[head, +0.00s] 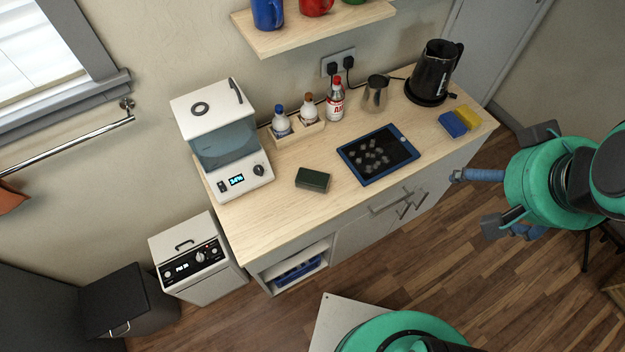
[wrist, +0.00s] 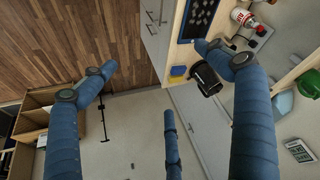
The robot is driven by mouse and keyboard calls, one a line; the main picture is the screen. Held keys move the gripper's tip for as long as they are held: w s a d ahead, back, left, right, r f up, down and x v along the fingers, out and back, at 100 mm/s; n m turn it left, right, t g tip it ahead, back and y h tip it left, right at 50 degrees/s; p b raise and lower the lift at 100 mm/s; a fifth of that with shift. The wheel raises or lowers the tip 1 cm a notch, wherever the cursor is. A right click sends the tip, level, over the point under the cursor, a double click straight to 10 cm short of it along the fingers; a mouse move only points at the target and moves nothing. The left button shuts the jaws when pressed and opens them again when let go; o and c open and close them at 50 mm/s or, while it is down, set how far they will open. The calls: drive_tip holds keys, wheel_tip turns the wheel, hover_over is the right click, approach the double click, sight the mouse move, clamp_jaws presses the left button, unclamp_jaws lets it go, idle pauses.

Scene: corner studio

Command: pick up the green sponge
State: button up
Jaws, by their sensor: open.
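The green sponge (head: 312,180) is a dark green block lying flat on the wooden counter (head: 255,215), near its front edge, between the white appliance and the blue-framed tray. My gripper (head: 488,177) is at the right of the head view, beyond the counter's front edge and well away from the sponge. Its blue fingers are spread open and empty. In the wrist view the gripper (wrist: 158,75) also shows spread fingers with nothing between them. I cannot make out the green sponge in the wrist view.
A blue-framed dark tray (head: 378,155) holding small grey pieces lies right of the sponge. A white appliance (head: 222,140) stands left. Bottles (head: 335,100), a metal jug (head: 375,93), a black kettle (head: 433,72) and blue and yellow sponges (head: 460,121) occupy the back and right.

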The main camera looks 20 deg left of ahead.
drive_tip(key=w+a+f+n+g, duration=0.2)
drive_tip(key=w+a+n, duration=0.3)
drive_tip(key=w+a, duration=0.3)
drive_tip(key=n+g+p, duration=0.2)
drive_tip(key=n+g, duration=0.2)
drive_tip(key=n, duration=0.9)
hover_over(313, 173)
wheel_tip(313, 173, down, 26)
drive_tip(key=shift+a+f, duration=0.1)
drive_tip(key=shift+f, duration=0.1)
drive_tip(key=shift+f+b, duration=0.5)
drive_tip(key=shift+f, duration=3.8)
